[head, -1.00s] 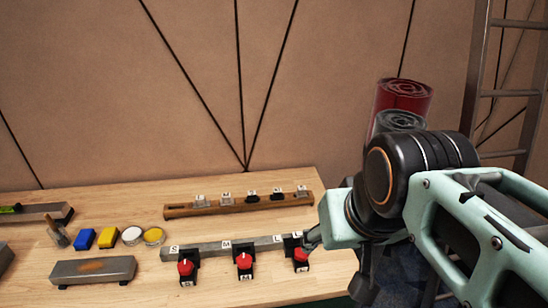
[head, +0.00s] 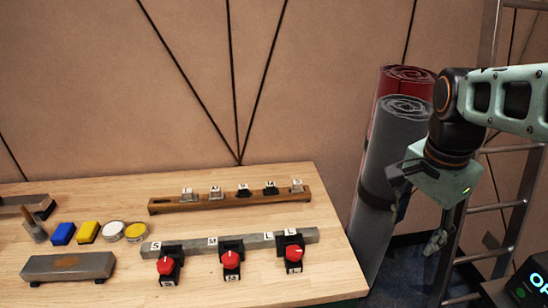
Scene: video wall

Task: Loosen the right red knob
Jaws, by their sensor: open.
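The right red knob (head: 293,253) sits on a black mount at the right end of a grey bar (head: 205,245) on the wooden table. A middle red knob (head: 231,260) and a left red knob (head: 166,265) stand on the same bar. Each knob shows a white pointer line. My gripper (head: 436,243) hangs beyond the table's right edge, well apart from the right knob. It points down, open, and nothing shows in it.
A wooden rack (head: 230,200) with several small labelled pieces lies behind the bar. Rolled mats, grey (head: 385,170) and red (head: 408,75), stand at the table's right. A metal ladder (head: 485,205) is behind my arm. A grey block (head: 68,267) lies at front left.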

